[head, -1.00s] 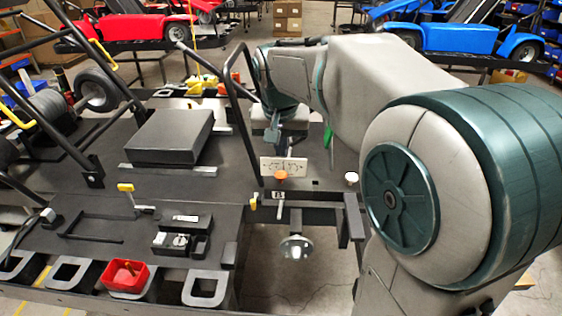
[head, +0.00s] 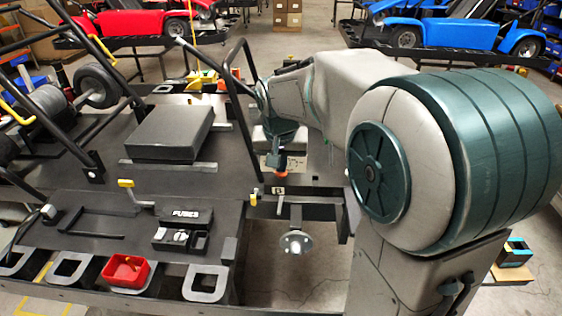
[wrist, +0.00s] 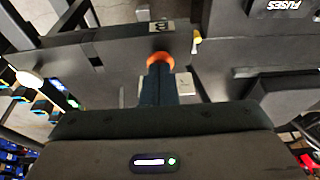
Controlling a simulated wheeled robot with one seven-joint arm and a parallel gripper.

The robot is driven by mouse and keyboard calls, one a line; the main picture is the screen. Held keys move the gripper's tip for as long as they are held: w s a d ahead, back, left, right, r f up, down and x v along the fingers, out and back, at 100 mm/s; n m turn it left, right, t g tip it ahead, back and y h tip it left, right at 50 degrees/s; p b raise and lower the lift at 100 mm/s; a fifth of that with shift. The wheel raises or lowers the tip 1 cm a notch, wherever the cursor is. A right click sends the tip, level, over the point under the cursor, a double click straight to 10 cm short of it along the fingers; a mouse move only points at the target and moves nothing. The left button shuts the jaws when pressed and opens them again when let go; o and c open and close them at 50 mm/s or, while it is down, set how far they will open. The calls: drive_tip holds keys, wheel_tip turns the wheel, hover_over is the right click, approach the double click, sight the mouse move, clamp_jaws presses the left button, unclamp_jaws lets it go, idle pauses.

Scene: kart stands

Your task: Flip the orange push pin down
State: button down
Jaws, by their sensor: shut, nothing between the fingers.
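The orange push pin (head: 281,170) is at the near edge of the dark table, partly hidden behind my gripper. It also shows in the wrist view as an orange rounded knob (wrist: 160,57) just beyond the fingertips. My gripper (head: 280,162) points down at the pin with its fingers shut and nothing held. In the wrist view the shut fingertips (wrist: 157,66) overlap the knob's edge. I cannot tell whether they touch it. The pin's lower part is hidden.
A thin black upright bar (head: 240,110) rises to the left. A fuse box (head: 183,231) and a red tray (head: 126,270) lie further left.

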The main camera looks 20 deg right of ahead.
drive_tip(key=shift+f+b, duration=0.35)
drive_tip(key=shift+f, duration=0.4)
drive_tip(key=shift+s+f, duration=0.3)
drive_tip(key=shift+s, duration=0.05)
drive_tip(key=shift+r, duration=0.1)
drive_tip(key=r+p, duration=0.2)
drive_tip(key=r, duration=0.1)
drive_tip(key=r+p, duration=0.1)
drive_tip(key=r, duration=0.1)
drive_tip(key=shift+w+r, duration=0.15)
drive_tip(key=shift+w, duration=0.1)
drive_tip(key=d+b+v, duration=0.1)
drive_tip(key=v, duration=0.9)
drive_tip(key=shift+a+b, duration=0.3)
drive_tip(key=shift+a, duration=0.2)
drive_tip(key=s+f+n+y, duration=0.1)
drive_tip(key=s+f+n, duration=0.2)
drive_tip(key=s+f, duration=1.2)
drive_tip(key=s, duration=0.2)
drive_tip(key=shift+s+d+n, duration=0.3)
drive_tip(key=shift+s+d, duration=0.05)
drive_tip(key=shift+s, duration=0.05)
